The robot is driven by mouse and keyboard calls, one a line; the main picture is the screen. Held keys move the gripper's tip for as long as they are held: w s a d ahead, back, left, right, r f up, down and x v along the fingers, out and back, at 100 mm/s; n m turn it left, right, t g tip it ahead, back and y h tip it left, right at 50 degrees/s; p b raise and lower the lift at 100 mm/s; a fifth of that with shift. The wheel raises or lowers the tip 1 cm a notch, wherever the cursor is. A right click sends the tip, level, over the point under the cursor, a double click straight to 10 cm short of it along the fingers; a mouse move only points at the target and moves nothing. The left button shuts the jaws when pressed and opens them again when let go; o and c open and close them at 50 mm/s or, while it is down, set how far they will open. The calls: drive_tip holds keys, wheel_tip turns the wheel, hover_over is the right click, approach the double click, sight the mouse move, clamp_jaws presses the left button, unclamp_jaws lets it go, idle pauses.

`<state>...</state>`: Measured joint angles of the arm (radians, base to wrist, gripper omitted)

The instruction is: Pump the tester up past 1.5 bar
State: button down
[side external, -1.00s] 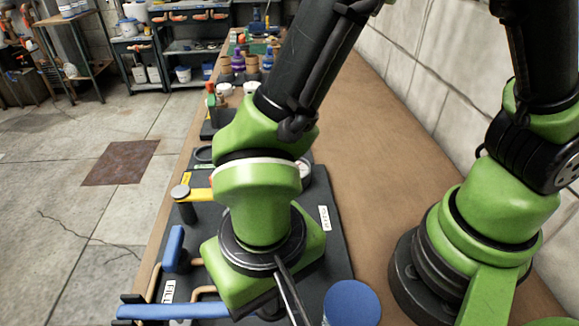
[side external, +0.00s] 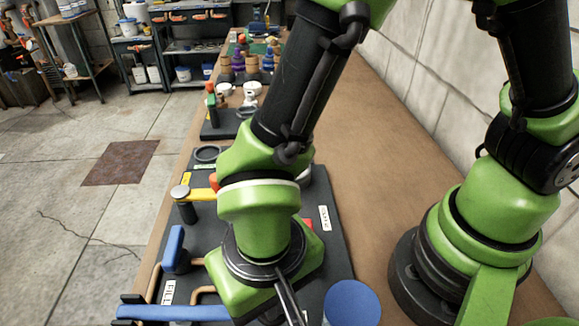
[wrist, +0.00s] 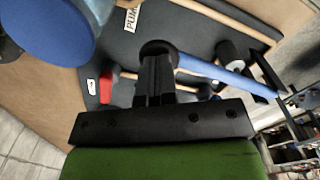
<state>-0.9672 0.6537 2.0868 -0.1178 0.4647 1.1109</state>
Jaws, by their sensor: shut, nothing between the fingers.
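The tester is a dark board (side external: 337,262) on the bench with pipes and coloured handles. A long blue lever (side external: 172,313) crosses its near edge; in the wrist view the blue lever (wrist: 215,72) runs right from a dark round end. My gripper (wrist: 157,75) is shut and empty, its fingers overlapping that dark end; I cannot tell whether they touch it. A PUMP label (wrist: 132,15) lies beyond the fingers. The pressure gauge is mostly hidden behind my wrist, its reading not legible.
A large blue round top (side external: 351,303) stands right of my gripper, also upper left in the wrist view (wrist: 50,28). A blue handle (side external: 173,248), a yellow handle (side external: 200,193) and a red part (wrist: 105,84) rise from the board. The bench (side external: 385,170) is bare to the right.

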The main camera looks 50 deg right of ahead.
drive_tip(key=shift+f, duration=1.25)
drive_tip(key=shift+r, duration=2.2)
drive_tip(key=shift+f, duration=2.2)
drive_tip(key=shift+r, duration=2.25)
drive_tip(key=shift+f, duration=1.95)
drive_tip(key=shift+r, duration=1.9)
